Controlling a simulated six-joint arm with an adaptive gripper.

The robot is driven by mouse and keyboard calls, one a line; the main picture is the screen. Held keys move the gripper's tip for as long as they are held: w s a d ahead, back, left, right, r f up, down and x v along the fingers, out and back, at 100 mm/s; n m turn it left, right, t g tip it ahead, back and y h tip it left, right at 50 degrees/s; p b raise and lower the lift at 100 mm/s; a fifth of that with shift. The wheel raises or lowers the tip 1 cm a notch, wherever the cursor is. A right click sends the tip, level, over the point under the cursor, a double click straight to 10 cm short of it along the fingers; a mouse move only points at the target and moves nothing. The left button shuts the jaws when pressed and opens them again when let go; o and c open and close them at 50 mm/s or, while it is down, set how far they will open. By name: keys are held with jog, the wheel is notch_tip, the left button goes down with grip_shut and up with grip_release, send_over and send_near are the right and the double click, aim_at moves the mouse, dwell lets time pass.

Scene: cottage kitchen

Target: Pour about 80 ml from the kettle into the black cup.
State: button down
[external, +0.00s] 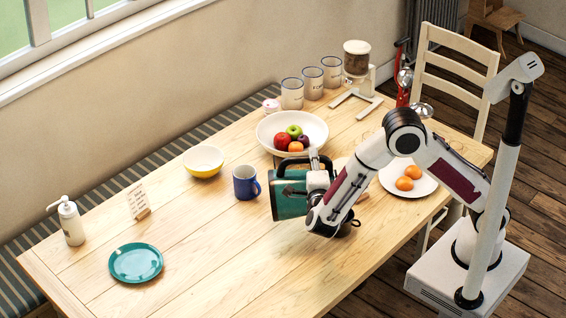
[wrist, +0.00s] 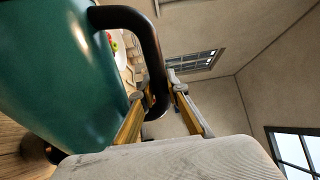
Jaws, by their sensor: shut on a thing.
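The teal kettle (external: 289,199) with a black handle is at the middle of the table in the external view. It fills the left side of the wrist view (wrist: 62,75). My gripper (external: 318,172) is shut on the kettle's black handle (wrist: 150,45), which passes between the fingers (wrist: 158,96) in the wrist view. A dark cup-like thing, likely the black cup (external: 349,224), shows partly behind my wrist, to the right of the kettle; most of it is hidden. I cannot tell the kettle's exact tilt or whether its base touches the table.
A blue mug (external: 245,183) stands close left of the kettle. A white fruit bowl (external: 268,127) is behind it, and a plate with oranges (external: 424,184) is to the right. A yellow bowl (external: 203,161) and teal plate (external: 136,263) are farther left. The front middle table is clear.

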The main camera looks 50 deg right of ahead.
aim_at(288, 175)
jog(key=shift+s+d+r+m, duration=0.35)
jog(key=shift+s+d+m, duration=0.05)
jog(key=shift+s+d, duration=0.1)
dwell(2.2)
jog(key=shift+w, duration=0.1)
jog(key=shift+w+a+f+n, duration=0.4)
jog(key=shift+w+a+n, duration=0.15)
jog(key=shift+w+a, duration=0.25)
jog(key=shift+w+a+f+n, duration=0.5)
jog(key=shift+w+a, duration=0.15)
jog(key=shift+a, duration=0.1)
jog(key=shift+w+a+f+n, duration=0.35)
jog(key=shift+w+a+n, duration=0.2)
jog(key=shift+w+a, duration=0.25)
jog(key=shift+w+a+f, duration=0.2)
jog(key=shift+a, duration=0.1)
jog(key=shift+w+a+f+n, duration=0.3)
jog(key=shift+w+a+n, duration=0.1)
jog(key=shift+n, duration=0.2)
jog(key=shift+w, duration=0.1)
